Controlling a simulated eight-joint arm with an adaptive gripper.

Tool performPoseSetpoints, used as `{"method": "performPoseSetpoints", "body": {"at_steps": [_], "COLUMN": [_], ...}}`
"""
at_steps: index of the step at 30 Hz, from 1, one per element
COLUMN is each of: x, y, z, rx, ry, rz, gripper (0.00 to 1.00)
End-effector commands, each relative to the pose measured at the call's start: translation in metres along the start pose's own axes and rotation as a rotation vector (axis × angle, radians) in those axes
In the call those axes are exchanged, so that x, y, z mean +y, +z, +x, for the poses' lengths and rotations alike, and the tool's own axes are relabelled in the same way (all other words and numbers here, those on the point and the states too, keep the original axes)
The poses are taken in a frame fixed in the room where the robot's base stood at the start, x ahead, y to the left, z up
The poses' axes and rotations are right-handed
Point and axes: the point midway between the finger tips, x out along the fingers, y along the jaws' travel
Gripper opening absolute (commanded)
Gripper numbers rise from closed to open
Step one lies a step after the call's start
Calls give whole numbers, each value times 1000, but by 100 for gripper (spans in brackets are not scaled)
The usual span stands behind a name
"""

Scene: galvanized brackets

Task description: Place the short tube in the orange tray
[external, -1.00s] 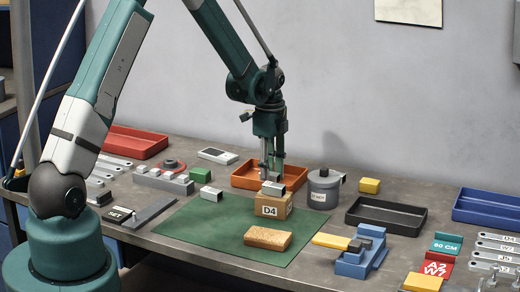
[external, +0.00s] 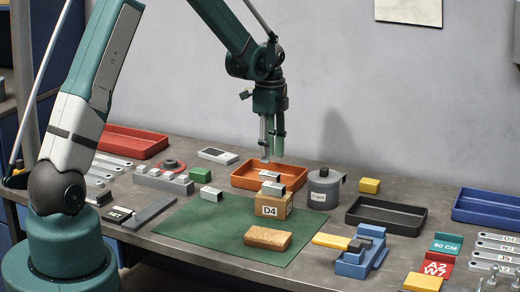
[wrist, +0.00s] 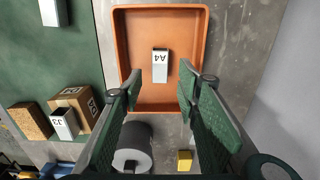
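The orange tray (external: 243,181) stands at the back of the bench; in the wrist view the tray (wrist: 132,42) lies below my gripper. A short grey square tube (wrist: 160,72) marked A4 lies on the tray's floor, near its middle. The tube (external: 268,175) is partly hidden behind the tray's front wall in the external view. My gripper (external: 268,157) is above the tray. In the wrist view its fingers (wrist: 159,82) are apart and empty, with the tube between them in the picture, lower down.
A cardboard box (external: 273,207) marked D4 stands before the tray, with another grey tube (external: 272,188) on top. A third tube (external: 211,194) lies on the green mat (external: 205,228). A grey canister (external: 323,190) stands right of the tray.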

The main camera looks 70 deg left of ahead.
Motion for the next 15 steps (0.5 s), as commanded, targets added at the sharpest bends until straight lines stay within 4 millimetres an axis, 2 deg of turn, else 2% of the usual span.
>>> {"method": "performPoseSetpoints", "body": {"at_steps": [6,15], "x": [0,0], "y": [0,0], "z": [-33,-53], "rx": [0,0], "ry": [0,0], "rz": [0,0], "gripper": [33,33]}}
